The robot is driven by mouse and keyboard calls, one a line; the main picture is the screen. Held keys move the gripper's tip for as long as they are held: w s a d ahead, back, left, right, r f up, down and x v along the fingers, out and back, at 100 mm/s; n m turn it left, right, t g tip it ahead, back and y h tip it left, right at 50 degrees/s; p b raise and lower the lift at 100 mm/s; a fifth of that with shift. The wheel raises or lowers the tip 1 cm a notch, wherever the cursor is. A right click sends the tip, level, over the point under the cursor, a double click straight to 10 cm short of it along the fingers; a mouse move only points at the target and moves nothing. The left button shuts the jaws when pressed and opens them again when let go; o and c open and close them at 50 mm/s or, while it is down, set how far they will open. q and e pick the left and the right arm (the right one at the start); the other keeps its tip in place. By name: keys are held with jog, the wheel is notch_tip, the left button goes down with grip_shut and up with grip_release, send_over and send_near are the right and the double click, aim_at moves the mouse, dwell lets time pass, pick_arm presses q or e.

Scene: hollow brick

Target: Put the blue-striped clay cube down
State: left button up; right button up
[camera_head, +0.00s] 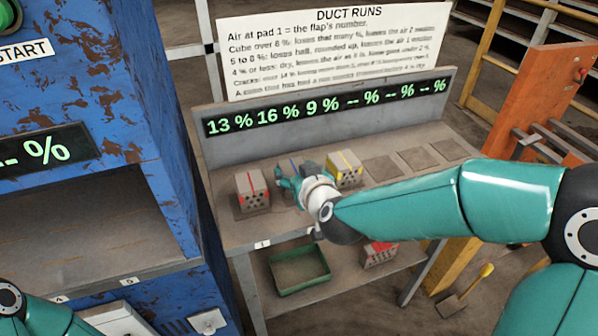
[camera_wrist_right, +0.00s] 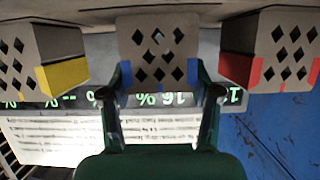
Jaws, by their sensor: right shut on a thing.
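The blue-striped clay cube (camera_wrist_right: 158,50) has diamond holes and sits between the two fingers of my right gripper (camera_wrist_right: 159,92) in the wrist view. In the head view my right gripper (camera_head: 290,183) is over the bench, between the red-striped cube (camera_head: 252,189) and the yellow-striped cube (camera_head: 345,169). There it hides most of the blue-striped cube, with only a bit of blue showing. The held cube is close to the height of its neighbours; I cannot tell whether its underside touches the bench. Of my left arm only a part shows at the lower left; its gripper is out of view.
The bench (camera_head: 400,205) has several empty square pads on the right. A display panel (camera_head: 330,110) and a sign (camera_head: 340,45) stand behind. A green tray (camera_head: 299,270) and a red-marked brick (camera_head: 379,254) are on the lower shelf. A blue rusty cabinet (camera_head: 110,90) stands left.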

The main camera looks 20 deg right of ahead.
jog(key=o, duration=1.2)
jog(key=shift+c, duration=0.2)
jog(key=shift+s+r, duration=0.1)
jog(key=shift+s+r, duration=0.15)
jog(key=shift+s, duration=0.15)
jog(key=p+v, duration=0.2)
jog(key=v, duration=0.9)
jog(key=shift+s, duration=0.15)
